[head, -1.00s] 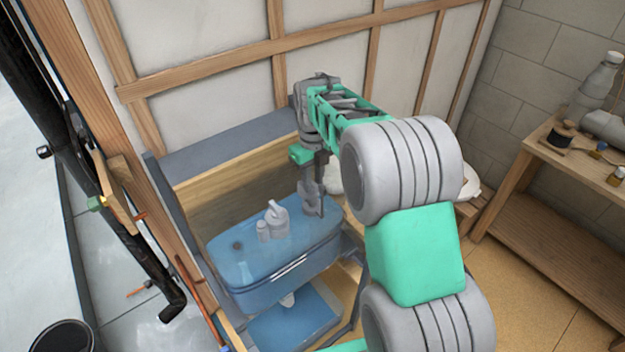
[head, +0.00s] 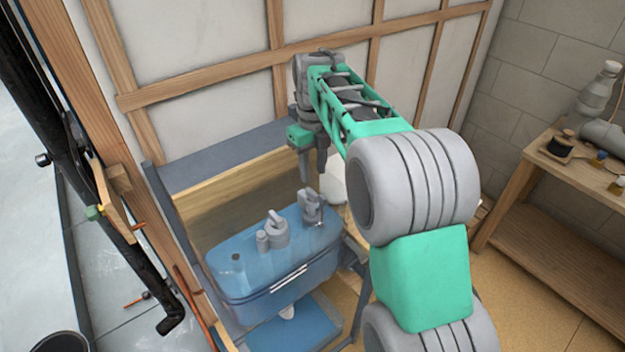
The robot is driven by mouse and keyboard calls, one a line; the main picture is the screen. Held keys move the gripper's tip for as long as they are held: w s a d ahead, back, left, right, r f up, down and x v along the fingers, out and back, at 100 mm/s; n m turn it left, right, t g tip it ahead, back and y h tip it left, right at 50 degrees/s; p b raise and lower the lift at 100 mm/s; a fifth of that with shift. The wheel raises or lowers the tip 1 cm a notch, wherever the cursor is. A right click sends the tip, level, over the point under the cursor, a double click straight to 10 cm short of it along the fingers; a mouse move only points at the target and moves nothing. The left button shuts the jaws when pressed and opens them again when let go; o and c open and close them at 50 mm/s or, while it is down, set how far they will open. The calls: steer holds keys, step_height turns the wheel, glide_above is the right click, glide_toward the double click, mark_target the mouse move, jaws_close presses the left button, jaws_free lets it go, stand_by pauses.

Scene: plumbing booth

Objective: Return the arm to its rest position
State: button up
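My arm reaches in from the right side of the head view, with green and grey links. My gripper (head: 312,172) points down above the right end of a blue basin-like unit (head: 255,295). Its two fingers look apart, with nothing seen between them. A grey fitting (head: 312,207) stands on the unit's top just below the fingertips, apart from them. Another grey fitting (head: 276,230) stands to its left on the same top.
A wooden stud wall (head: 200,75) rises behind the unit. A black pipe (head: 110,210) runs down at the left. A wooden bench (head: 525,175) with bottles and a spool stands at the right. My arm hides part of the floor between.

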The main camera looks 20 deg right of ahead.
stand_by(0.4)
steer(key=s+n, duration=0.3)
steer(key=n, duration=0.2)
steer(key=s+r+n+t, duration=0.1)
steer(key=s+n, duration=0.2)
steer(key=n, duration=0.2)
steer(key=s+r+n, duration=0.1)
steer(key=s+n, duration=0.3)
steer(key=n, duration=0.1)
steer(key=shift+s+a+t, duration=0.1)
steer(key=shift+a+t, duration=0.3)
steer(key=s+f+n+t, duration=0.1)
steer(key=s+f+n, duration=0.4)
steer(key=s+n, duration=0.6)
steer(key=n, duration=0.6)
steer(key=shift+s+a+t, duration=0.15)
steer(key=shift+a+t, duration=0.2)
steer(key=shift+t, duration=0.05)
steer(key=shift+c, duration=0.4)
